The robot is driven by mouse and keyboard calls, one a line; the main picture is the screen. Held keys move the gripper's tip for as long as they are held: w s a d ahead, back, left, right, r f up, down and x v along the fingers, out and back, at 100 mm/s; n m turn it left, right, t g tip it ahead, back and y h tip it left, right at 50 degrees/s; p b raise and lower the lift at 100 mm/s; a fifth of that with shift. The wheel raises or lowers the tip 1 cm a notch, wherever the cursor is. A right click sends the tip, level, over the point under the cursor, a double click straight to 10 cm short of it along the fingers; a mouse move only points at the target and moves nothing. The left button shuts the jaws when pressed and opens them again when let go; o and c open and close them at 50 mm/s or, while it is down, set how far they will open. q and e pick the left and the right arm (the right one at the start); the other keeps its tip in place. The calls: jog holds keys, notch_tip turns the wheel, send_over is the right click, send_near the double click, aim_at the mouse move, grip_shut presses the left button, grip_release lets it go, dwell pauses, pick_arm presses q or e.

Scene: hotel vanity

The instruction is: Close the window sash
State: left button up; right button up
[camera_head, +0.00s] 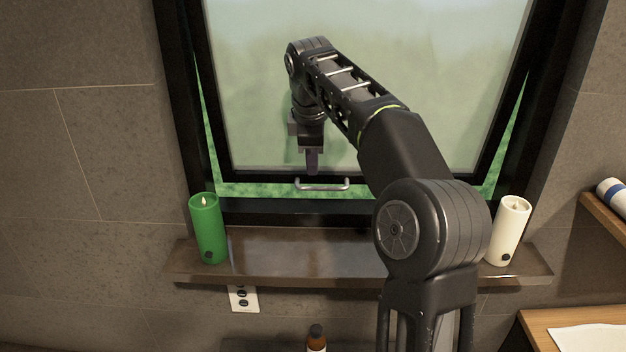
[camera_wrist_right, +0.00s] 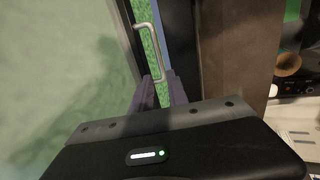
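The window sash (camera_head: 370,120) has frosted glass in a black frame and stands ajar, with green showing along both sides and the bottom. A silver bar handle (camera_head: 322,187) sits on its bottom rail and also shows in the right wrist view (camera_wrist_right: 152,48). My right gripper (camera_head: 312,168) points down just above the left end of the handle. In the right wrist view its two fingers (camera_wrist_right: 161,92) are apart, with the near end of the handle close to their tips. I cannot tell whether they touch it. My left gripper is not in view.
A brown ledge (camera_head: 300,255) runs below the window. A green candle (camera_head: 208,230) stands at its left end and a white candle (camera_head: 508,232) at its right end. A wall outlet (camera_head: 243,298) and a brown bottle (camera_head: 317,338) are below.

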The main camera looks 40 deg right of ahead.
aim_at(313, 187)
jog(key=b+x, duration=0.1)
jog(key=x, duration=0.2)
jog(key=shift+s+f+b, duration=0.1)
jog(key=shift+b, duration=0.25)
jog(key=shift+p+x, duration=0.35)
jog(key=shift+x, duration=1.95)
grip_shut()
